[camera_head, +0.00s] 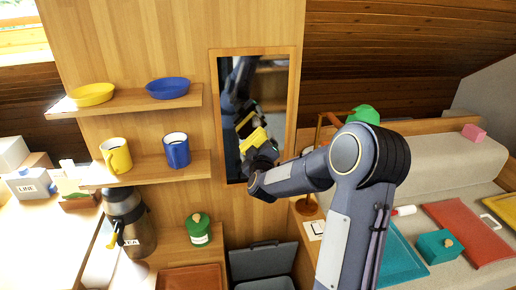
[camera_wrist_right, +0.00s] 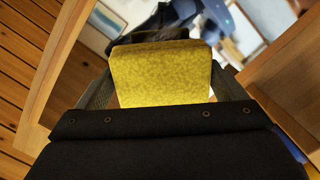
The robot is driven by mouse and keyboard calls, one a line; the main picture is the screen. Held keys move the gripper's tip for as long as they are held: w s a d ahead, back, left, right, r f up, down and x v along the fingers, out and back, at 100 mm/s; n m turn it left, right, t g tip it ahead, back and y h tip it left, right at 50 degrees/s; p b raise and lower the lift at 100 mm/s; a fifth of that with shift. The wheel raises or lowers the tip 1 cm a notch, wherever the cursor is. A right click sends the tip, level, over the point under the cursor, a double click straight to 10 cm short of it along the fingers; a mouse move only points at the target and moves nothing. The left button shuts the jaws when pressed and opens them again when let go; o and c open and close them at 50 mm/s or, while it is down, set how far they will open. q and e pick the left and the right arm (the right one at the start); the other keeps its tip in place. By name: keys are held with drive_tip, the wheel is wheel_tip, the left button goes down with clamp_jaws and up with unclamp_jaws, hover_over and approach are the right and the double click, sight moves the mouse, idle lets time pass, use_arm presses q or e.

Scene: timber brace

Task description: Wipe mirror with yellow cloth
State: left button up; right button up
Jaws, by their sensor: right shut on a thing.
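The mirror (camera_head: 231,80) is a tall narrow pane in a light wood frame on the wooden panel, at the middle of the head view. My right arm reaches across to its lower part. My right gripper (camera_head: 262,156) is in front of the mirror's lower right area, with its fingertips mostly hidden in the head view. In the right wrist view the gripper (camera_wrist_right: 165,88) is shut on the yellow cloth (camera_wrist_right: 160,75), which faces the mirror (camera_wrist_right: 125,25). I cannot tell whether the cloth touches the glass. The yellow patch in the mirror looks like a reflection. My left gripper is out of view.
Shelves left of the mirror hold a yellow bowl (camera_head: 92,94), a blue bowl (camera_head: 168,88), a yellow mug (camera_head: 116,155) and a blue mug (camera_head: 176,150). Below are a green canister (camera_head: 198,230) and an open grey bin (camera_head: 262,262). A lamp with a green shade (camera_head: 364,115) stands to the right.

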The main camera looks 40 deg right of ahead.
drive_tip(key=shift+a+x, duration=0.2)
drive_tip(key=shift+x, duration=2.05)
idle(3.3)
drive_tip(key=shift+w+d+r, duration=0.1)
drive_tip(key=shift+d+r, duration=0.05)
drive_tip(key=shift+r, duration=0.05)
drive_tip(key=shift+s+d+r+b, duration=0.1)
drive_tip(key=shift+s+d+b, duration=0.3)
drive_tip(key=shift+d, duration=0.4)
drive_tip(key=shift+s+a, duration=0.1)
drive_tip(key=shift+s, duration=0.1)
idle(0.3)
drive_tip(key=shift+s+d+b, duration=0.2)
drive_tip(key=shift+d+b, duration=0.1)
drive_tip(key=shift+d, duration=0.15)
drive_tip(key=shift+s+d+b, duration=0.2)
drive_tip(key=shift+d+b, duration=0.1)
drive_tip(key=shift+d, duration=0.2)
